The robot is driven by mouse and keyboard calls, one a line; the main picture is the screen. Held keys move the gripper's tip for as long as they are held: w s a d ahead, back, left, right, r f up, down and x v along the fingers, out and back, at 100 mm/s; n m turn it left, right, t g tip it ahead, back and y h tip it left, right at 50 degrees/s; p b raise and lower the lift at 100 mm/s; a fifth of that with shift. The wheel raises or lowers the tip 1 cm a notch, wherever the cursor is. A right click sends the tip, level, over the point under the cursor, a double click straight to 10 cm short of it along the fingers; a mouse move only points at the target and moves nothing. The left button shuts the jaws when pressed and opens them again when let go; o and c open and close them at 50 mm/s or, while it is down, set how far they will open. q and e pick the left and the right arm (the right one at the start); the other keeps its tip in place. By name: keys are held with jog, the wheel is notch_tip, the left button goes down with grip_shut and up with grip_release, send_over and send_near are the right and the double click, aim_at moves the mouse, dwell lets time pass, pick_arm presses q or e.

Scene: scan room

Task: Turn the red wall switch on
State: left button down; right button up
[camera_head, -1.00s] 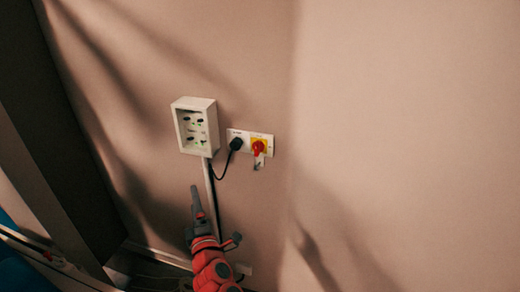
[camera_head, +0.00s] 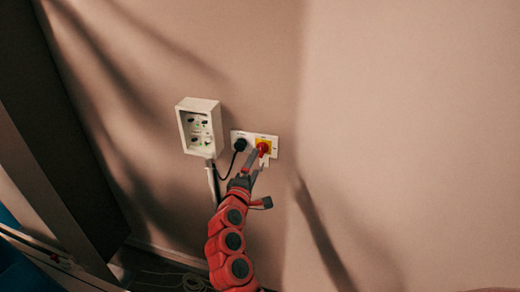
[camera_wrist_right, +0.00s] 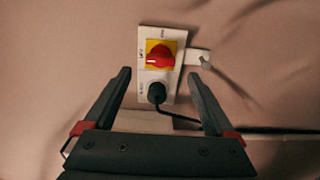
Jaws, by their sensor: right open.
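The red wall switch (camera_head: 263,147) is a red rotary knob on a yellow square, at the right end of a white wall plate (camera_head: 274,153). In the right wrist view the red knob (camera_wrist_right: 160,57) shows beyond the fingertips, near the top middle. My right gripper (camera_head: 255,160) is just below the switch in the head view. In the wrist view the right gripper (camera_wrist_right: 158,80) is open, with its two dark fingers apart and nothing between them at the tips; I cannot tell whether a finger touches the plate. My left gripper is out of view.
A black plug (camera_head: 240,145) with a cable sits in the plate, left of the switch; the plug (camera_wrist_right: 157,93) is also close between the fingers in the wrist view. A white box (camera_head: 199,127) is mounted farther left. The wall to the right is bare.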

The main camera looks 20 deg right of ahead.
aim_at(260, 153)
jog(key=p+x, duration=0.1)
jog(key=x, duration=0.6)
jog(key=shift+f, duration=0.1)
jog(key=c, duration=1.4)
